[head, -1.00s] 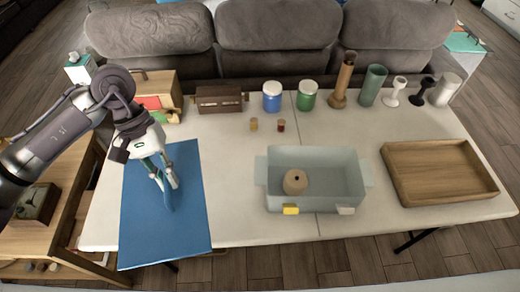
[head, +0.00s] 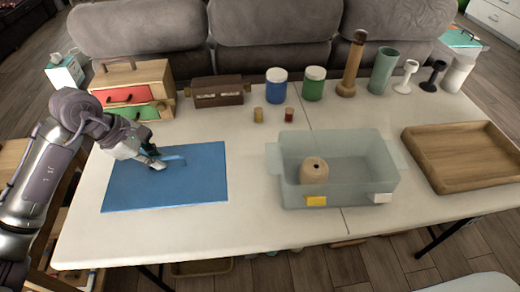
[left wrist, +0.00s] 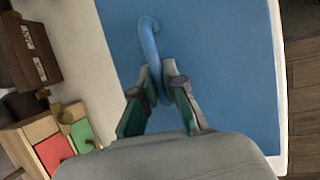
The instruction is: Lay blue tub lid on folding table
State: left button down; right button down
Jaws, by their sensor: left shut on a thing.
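The blue tub lid (head: 190,192) is a flat blue rectangle with a curved blue handle (left wrist: 148,35). It is over the left part of the white folding table (head: 240,222), level or nearly so; I cannot tell whether it touches the top. My left gripper (head: 155,160) is shut on the handle. In the left wrist view, the fingers of my left gripper (left wrist: 160,85) close around the handle, and the lid (left wrist: 215,60) fills the middle. My right gripper is not in view.
An open translucent tub (head: 350,190) holding a tan roll (head: 314,171) stands right of the lid. A wooden tray (head: 462,180) is at the right. A small drawer chest (head: 150,80), jars and cups line the back. Bare table lies between lid and tub.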

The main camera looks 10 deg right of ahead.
aim_at(147, 173)
pick_arm(q)
jog(key=shift+f+p, duration=0.3)
jog(key=shift+f, duration=4.7)
jog(key=c, duration=1.2)
grip_release()
jog(key=shift+c, duration=0.2)
jog(key=v, duration=1.2)
